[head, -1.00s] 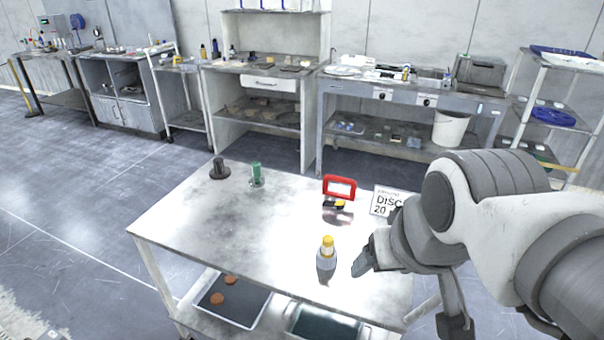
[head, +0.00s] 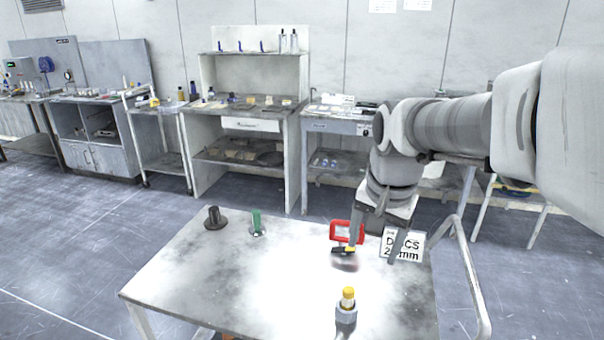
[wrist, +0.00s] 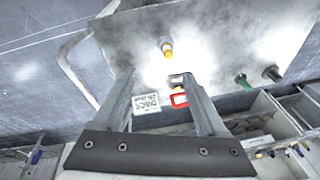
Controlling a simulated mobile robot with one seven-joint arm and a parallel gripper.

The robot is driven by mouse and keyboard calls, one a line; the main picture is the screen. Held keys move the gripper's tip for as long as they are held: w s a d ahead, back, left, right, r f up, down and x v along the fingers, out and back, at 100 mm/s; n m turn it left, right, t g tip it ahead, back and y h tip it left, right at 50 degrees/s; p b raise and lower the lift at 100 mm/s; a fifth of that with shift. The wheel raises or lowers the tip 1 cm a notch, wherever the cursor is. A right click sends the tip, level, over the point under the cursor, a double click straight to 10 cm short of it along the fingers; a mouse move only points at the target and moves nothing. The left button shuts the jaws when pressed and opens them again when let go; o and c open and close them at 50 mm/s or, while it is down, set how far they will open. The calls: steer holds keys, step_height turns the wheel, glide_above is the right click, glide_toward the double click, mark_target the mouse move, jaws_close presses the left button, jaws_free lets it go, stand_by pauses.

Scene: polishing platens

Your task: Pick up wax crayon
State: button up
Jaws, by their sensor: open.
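A short upright stick with a yellow top and pale band (head: 348,298), which looks like the wax crayon, stands in a grey angular base (head: 346,315) near the table's front. In the wrist view the yellow stick (wrist: 167,50) shows beyond the fingertips. A small black and yellow object (head: 343,250) lies by the red frame; I cannot tell what it is. My gripper (head: 377,250) is open and empty, pointing down over the table's right part, behind the yellow stick. Its two fingers also show in the wrist view (wrist: 158,76), apart from the stick.
The red frame (head: 347,232) and a white sign (head: 402,246) stand close to my fingers. A dark knob-like piece (head: 214,218) and a green-handled piece (head: 257,222) stand at the table's back left. The table's (head: 230,280) left and middle are clear.

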steer(key=w+f+m+g, duration=0.1)
steer(key=w+f+m, duration=0.25)
steer(key=w, duration=0.35)
steer(key=m+g, duration=0.2)
steer(key=m, duration=0.1)
glide_above(349, 289)
step_height(349, 289, down, 6)
steer(key=f, duration=0.1)
steer(key=shift+n, duration=0.25)
step_height(349, 289, down, 12)
steer(key=shift+r+b, duration=0.15)
steer(key=shift+b, duration=0.3)
steer(key=shift+f, duration=2.65)
steer(key=shift+c, duration=0.3)
jaws_close()
